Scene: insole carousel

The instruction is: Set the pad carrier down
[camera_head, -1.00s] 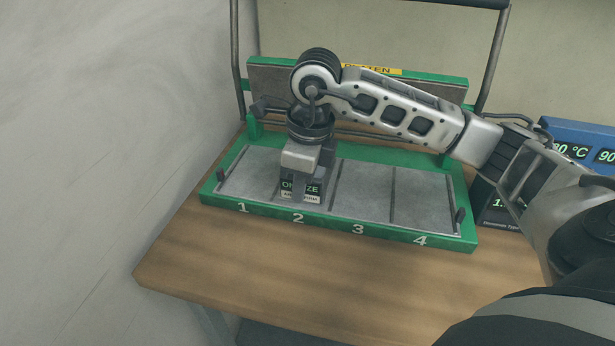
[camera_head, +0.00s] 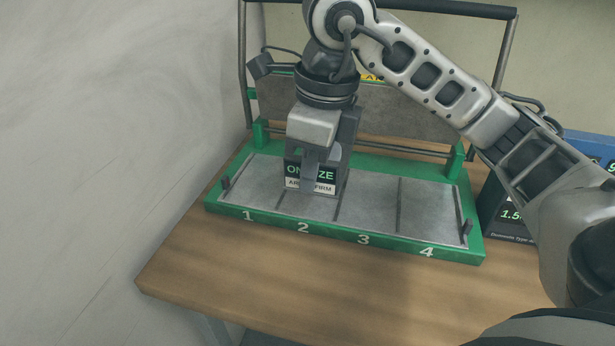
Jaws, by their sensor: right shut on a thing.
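The pad carrier (camera_head: 297,170) is a dark block with a green-lettered label and a white strip, partly covered by a finger. My right gripper (camera_head: 313,165) points down and is shut on it. The carrier appears upright, over slot 2 of the green-framed grey tray (camera_head: 345,240). It looks lifted a little above the tray surface, though the gap underneath is hard to see. My left gripper is not in view.
Slots 1, 3 and 4 look empty. The tray has small dark posts at its front corners, and a raised back panel (camera_head: 410,115) with a bar frame (camera_head: 500,60) behind. Blue and dark display boxes (camera_head: 512,215) stand at the right. The wooden tabletop (camera_head: 270,270) is clear in front.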

